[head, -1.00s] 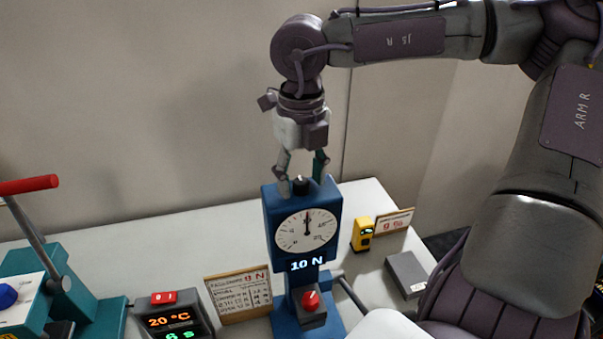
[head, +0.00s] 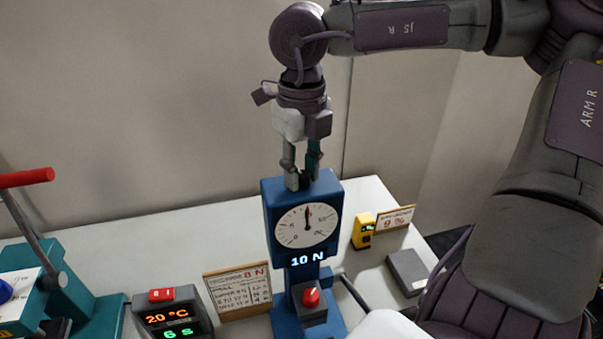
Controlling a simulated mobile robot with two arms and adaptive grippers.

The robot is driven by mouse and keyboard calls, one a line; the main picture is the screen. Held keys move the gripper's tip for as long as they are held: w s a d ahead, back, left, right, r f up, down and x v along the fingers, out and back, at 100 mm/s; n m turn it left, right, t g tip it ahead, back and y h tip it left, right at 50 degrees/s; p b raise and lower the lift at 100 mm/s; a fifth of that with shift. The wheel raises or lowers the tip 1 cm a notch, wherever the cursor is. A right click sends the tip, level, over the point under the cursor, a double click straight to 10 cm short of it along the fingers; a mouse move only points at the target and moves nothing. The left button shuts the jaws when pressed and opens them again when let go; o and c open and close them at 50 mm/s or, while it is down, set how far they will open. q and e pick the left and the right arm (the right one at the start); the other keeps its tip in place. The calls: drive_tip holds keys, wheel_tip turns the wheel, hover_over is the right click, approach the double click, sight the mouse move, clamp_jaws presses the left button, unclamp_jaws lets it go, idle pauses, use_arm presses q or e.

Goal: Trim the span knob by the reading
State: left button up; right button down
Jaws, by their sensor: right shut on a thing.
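The blue gauge stand (head: 271,215) stands on the white table with a round white dial (head: 306,226) on its front. The dial's needle points about straight up, and the display (head: 308,259) below reads 10 N. My right gripper (head: 301,184) points down from above and is shut on the small dark span knob on top of the gauge; the fingers mostly hide the knob. A card (head: 238,291) to the left of the stand shows 8 N in red. My left gripper is not in view.
A red knob (head: 311,298) sits low on the stand. A timer box (head: 172,315) reads 20 °C and 6 s. A yellow meter (head: 363,231), a 9 % card (head: 395,219) and a grey block (head: 407,271) are right. A teal press with a red handle (head: 25,178) is left.

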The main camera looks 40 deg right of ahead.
drive_tip(key=shift+f+n+b, duration=0.15)
drive_tip(key=shift+n+b, duration=0.4)
drive_tip(key=shift+n, duration=0.35)
drive_tip(key=n+b, duration=0.1)
drive_tip(key=n, duration=0.1)
drive_tip(key=shift+n, duration=0.3)
drive_tip(key=n+b, duration=0.1)
drive_tip(key=n, duration=0.1)
drive_tip(key=shift+n, duration=0.3)
drive_tip(key=shift+r+n, duration=0.2)
drive_tip(key=shift+n, duration=1.3)
drive_tip(key=c, duration=0.8)
unclamp_jaws()
drive_tip(key=shift+c, duration=0.2)
